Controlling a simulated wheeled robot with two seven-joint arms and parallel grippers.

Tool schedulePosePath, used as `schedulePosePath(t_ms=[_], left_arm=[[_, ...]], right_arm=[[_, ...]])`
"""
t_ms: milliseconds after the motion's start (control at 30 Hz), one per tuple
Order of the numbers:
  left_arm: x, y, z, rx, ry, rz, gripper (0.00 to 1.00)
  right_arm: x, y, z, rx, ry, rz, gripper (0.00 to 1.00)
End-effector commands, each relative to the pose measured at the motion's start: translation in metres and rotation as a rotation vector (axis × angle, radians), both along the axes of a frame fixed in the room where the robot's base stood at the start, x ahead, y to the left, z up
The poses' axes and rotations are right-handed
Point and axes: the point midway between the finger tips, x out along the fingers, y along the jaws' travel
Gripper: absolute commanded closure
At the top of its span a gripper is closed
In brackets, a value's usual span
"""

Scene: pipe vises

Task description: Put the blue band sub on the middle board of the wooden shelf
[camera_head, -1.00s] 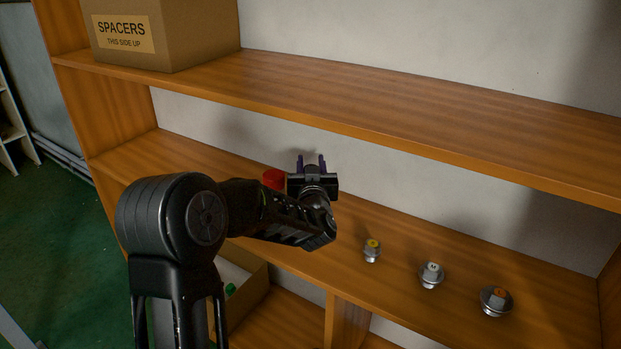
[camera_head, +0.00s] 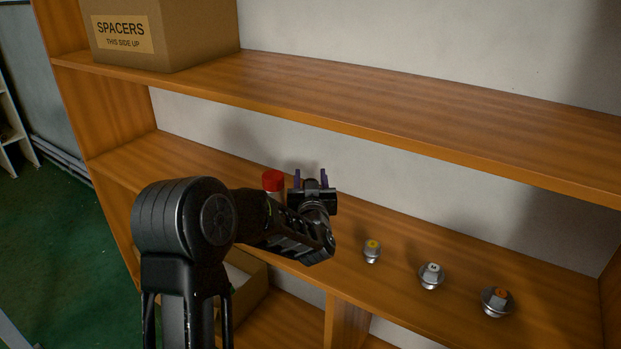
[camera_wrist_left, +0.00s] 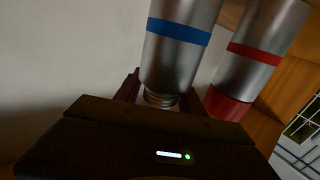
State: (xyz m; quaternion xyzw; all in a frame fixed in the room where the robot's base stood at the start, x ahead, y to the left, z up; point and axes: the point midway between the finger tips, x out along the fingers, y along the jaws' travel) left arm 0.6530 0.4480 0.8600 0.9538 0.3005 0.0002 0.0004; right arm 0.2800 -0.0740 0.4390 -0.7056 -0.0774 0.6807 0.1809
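The blue band sub (camera_wrist_left: 178,45) is a silver cylinder with a blue ring, seen in the left wrist view with its threaded end between my left fingers. In the head view it is mostly or wholly hidden behind my gripper. My left gripper (camera_head: 311,177) is over the middle board (camera_head: 180,157) of the wooden shelf; its purple fingers stand apart, either side of the thread, and look open. It also shows in the left wrist view (camera_wrist_left: 160,95). The sub's foot is hidden, so its contact with the board cannot be seen. My right gripper is out of view.
A red-banded sub with a red cap (camera_head: 273,181) stands close beside the blue one. A spacers box (camera_head: 170,35) sits on the upper board (camera_head: 400,120), which overhangs.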

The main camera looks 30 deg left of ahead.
Motion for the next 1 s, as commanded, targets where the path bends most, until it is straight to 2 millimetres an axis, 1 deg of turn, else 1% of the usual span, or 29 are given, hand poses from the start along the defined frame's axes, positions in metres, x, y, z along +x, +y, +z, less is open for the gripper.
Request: schedulePosePath(t_ms=[33, 100, 333, 433, 533, 667, 1000], left_arm=[[0.0, 0.0, 0.0, 0.0, 0.0, 0.0, 0.48], [0.0, 0.0, 0.0, 0.0, 0.0, 0.0, 0.43], [0.0, 0.0, 0.0, 0.0, 0.0, 0.0, 0.43], [0.0, 0.0, 0.003, 0.0, 0.0, 0.0, 0.43], [-0.006, -0.005, 0.002, -0.001, 0.001, -0.001, 0.43], [-0.021, -0.016, 0.002, -0.001, 0.0, -0.002, 0.43], [-0.078, -0.056, 0.002, -0.001, 0.001, -0.003, 0.43]], right_arm=[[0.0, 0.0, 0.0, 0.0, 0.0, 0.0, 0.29], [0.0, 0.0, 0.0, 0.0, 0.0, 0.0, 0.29], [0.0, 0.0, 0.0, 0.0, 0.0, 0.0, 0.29], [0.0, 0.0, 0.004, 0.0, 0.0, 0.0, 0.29], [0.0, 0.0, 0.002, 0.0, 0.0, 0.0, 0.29], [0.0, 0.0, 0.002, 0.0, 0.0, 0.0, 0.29], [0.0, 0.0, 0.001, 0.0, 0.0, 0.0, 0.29]])
